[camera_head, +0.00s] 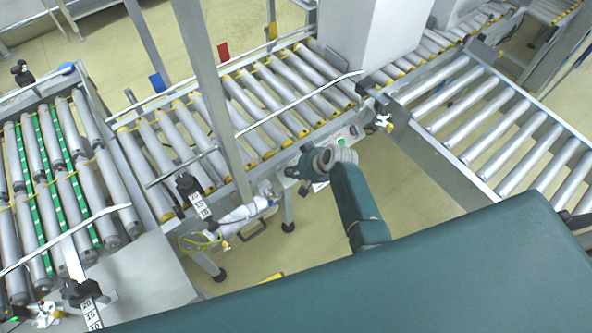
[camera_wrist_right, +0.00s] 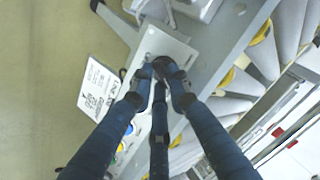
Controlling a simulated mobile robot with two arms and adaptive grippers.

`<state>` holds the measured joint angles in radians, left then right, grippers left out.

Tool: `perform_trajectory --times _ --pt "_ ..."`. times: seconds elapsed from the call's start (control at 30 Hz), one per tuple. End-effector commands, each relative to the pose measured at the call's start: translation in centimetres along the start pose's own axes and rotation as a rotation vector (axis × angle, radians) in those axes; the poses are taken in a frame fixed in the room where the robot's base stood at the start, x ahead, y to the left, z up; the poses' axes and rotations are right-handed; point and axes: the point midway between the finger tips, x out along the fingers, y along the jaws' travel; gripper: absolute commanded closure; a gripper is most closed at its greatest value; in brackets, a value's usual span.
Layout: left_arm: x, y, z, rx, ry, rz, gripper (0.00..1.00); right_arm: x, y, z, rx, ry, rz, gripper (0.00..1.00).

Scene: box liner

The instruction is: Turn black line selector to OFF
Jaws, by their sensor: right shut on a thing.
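The black line selector (camera_wrist_right: 163,66) is a small dark knob on a light grey control panel (camera_wrist_right: 160,42) in the right wrist view. The fingertips of my right gripper (camera_wrist_right: 162,76) are closed around it and cover most of it, so its pointer and any label cannot be read. In the head view my right gripper (camera_head: 311,162) is at the side of the conveyor frame, in front of the panel, and hides the selector. My left gripper is not in view.
A white label card (camera_wrist_right: 98,88) is beside the panel. A blue button (camera_wrist_right: 128,130) is partly hidden behind my fingers. Roller conveyors (camera_head: 270,95) run behind the panel, and another roller conveyor (camera_head: 500,130) is at the right. Bare floor (camera_head: 420,185) is around my right arm.

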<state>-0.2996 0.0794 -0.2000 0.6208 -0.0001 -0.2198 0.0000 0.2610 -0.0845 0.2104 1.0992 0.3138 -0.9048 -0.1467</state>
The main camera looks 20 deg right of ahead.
Motion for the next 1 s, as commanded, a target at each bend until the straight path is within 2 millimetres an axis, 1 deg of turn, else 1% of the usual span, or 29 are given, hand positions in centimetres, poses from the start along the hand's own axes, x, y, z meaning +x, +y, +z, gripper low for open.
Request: perform_trajectory --times 0.2,0.5,0.7,1.0 --pt "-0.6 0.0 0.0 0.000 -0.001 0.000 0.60 -0.1 0.0 0.2 -0.185 -0.006 0.032 1.00" --pt "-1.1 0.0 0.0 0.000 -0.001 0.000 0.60 0.0 -0.1 0.2 -0.411 -0.008 0.068 1.00" --pt "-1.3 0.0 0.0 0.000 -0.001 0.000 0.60 0.0 -0.1 0.2 -0.512 -0.008 0.085 1.00" --pt "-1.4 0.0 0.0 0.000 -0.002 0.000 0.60 0.1 -0.1 0.2 -0.578 -0.009 0.096 1.00"
